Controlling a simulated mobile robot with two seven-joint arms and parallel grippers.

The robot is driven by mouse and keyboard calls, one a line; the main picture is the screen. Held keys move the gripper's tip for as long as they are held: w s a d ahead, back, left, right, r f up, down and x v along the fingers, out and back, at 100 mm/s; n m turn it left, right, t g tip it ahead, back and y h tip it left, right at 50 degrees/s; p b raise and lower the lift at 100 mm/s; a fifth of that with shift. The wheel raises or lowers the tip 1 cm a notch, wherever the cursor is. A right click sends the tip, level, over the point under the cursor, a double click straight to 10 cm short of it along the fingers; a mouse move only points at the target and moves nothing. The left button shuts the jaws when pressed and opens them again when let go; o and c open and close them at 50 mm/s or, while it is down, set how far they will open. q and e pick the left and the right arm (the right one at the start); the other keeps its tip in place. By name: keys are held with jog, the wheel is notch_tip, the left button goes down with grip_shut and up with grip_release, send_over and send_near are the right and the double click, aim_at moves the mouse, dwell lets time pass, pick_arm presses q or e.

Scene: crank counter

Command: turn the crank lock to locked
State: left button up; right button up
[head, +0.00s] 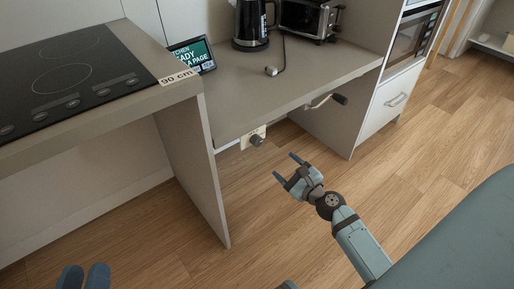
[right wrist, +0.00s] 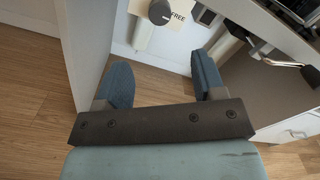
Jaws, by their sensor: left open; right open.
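The crank lock's dark round knob (head: 257,140) sits on a small cream plate (head: 246,141) under the front edge of the lower counter. In the right wrist view the knob (right wrist: 160,12) is near the top edge, with a pale cylindrical part below it and the word FREE on the plate to its right. I cannot tell which setting the knob is at. My right gripper (head: 286,167) is open and empty, in front of and below the knob, apart from it. My left gripper (head: 83,277) is open at the bottom left, mostly out of frame.
A crank (head: 325,101) with a dark handle sticks out under the counter, right of the lock. A grey side panel (head: 195,150) stands left of the lock. A cabinet with a drawer (head: 392,102) stands at the right. The floor before the counter is clear.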

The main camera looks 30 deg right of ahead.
aim_at(259, 143)
jog(key=w, duration=0.8)
jog(key=w+a, duration=0.1)
jog(key=w, duration=0.3)
jog(key=shift+w, duration=0.15)
jog(key=c, duration=0.9)
